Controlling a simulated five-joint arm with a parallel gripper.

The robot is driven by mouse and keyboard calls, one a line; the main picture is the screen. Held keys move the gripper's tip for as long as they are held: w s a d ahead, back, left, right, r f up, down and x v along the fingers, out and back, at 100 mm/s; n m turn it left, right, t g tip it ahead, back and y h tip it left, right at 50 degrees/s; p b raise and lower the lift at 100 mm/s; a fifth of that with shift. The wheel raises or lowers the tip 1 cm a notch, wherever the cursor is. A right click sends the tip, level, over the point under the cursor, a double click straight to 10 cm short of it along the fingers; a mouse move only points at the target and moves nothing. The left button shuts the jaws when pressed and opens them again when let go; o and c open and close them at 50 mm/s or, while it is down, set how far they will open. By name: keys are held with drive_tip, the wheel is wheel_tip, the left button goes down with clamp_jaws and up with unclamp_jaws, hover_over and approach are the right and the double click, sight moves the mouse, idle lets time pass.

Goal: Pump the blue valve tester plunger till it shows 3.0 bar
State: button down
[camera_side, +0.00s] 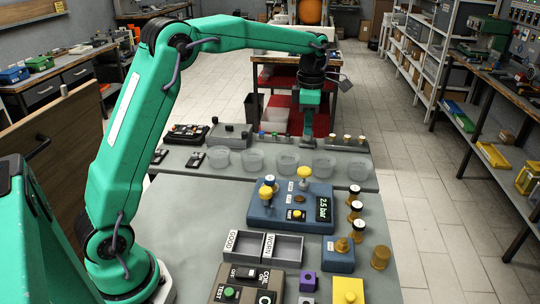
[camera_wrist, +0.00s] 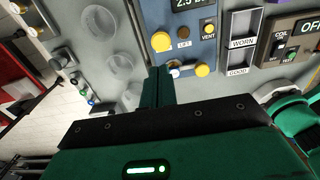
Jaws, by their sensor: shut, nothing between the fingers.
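The blue valve tester (camera_side: 262,213) stands on the grey table, and its display (camera_side: 323,209) reads 2.5 bar. The tester also shows in the wrist view (camera_wrist: 182,14), with a large yellow knob (camera_wrist: 161,41) and a smaller yellow knob (camera_wrist: 202,70). I cannot tell for certain which is the plunger. My gripper (camera_side: 308,141) is shut and empty, pointing down above and behind the tester. Its fingers (camera_wrist: 161,74) appear just below the large knob in the wrist view.
Several clear bowls (camera_side: 287,163) line the table behind the tester. GOOD and WORN trays (camera_side: 265,246) lie in front. A coil tester (camera_side: 247,285) and a yellow block (camera_side: 347,290) are nearer.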

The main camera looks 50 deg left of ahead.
sight(304, 169)
wheel_tip(304, 169, up, 2)
drive_tip(key=shift+r, duration=0.25)
drive_tip(key=shift+s+f, duration=0.1)
drive_tip(key=shift+f, duration=0.05)
wheel_tip(304, 169, down, 14)
drive_tip(key=shift+r, duration=0.1)
idle(0.8)
drive_tip(key=shift+f, duration=1.5)
